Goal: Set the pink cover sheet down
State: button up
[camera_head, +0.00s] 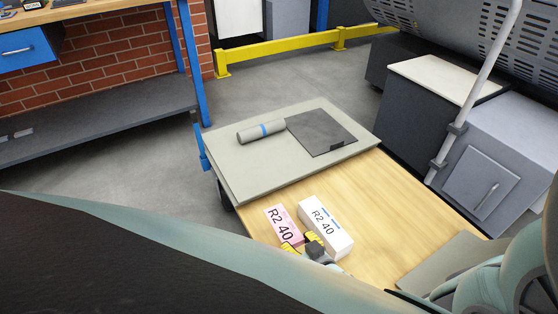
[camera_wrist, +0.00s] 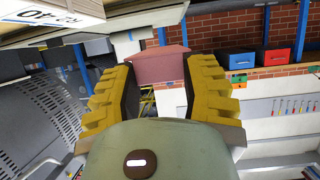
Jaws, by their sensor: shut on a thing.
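The pink cover sheet (camera_head: 282,222) looks like a small pink block marked "R2 40" in the head view. It is over the light wooden top (camera_head: 405,198), left of a white block (camera_head: 322,222) with the same marking. My gripper (camera_head: 303,244) is at the pink piece's near end, with yellow-padded fingers. In the wrist view the pink piece (camera_wrist: 162,66) sits between the fingertips, and my gripper (camera_wrist: 160,78) is shut on it. I cannot tell whether its underside touches the wood.
A grey board (camera_head: 232,180) lies behind, bearing a grey roll (camera_head: 261,131) with a blue band and a dark flat sheet (camera_head: 322,131). Grey machinery (camera_head: 490,150) stands at the right. Bare wood lies right of the white block, which also shows in the wrist view (camera_wrist: 50,14).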

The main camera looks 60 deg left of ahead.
aim_at(334, 232)
jog(key=shift+s+d+f, duration=0.2)
jog(key=shift+s+f, duration=0.3)
jog(key=shift+f, duration=0.25)
jog(key=w+b, duration=0.2)
jog(key=w, duration=0.3)
jog(key=w+a+f+b, duration=0.1)
jog(key=w+b, duration=0.2)
jog(key=w, duration=0.2)
jog(key=w+b, duration=0.2)
jog(key=w, duration=0.3)
jog(key=shift+a+f, duration=0.3)
jog(key=shift+w+b, duration=0.35)
jog(key=shift+b, duration=0.05)
notch_tip(334, 232, down, 3)
jog(key=b, duration=0.3)
jog(key=shift+f+b, duration=0.2)
jog(key=shift+b, duration=0.1)
jog(key=shift+s+r, duration=0.1)
jog(key=o, duration=0.8)
jog(key=shift+d, duration=0.1)
jog(key=shift+o, duration=0.2)
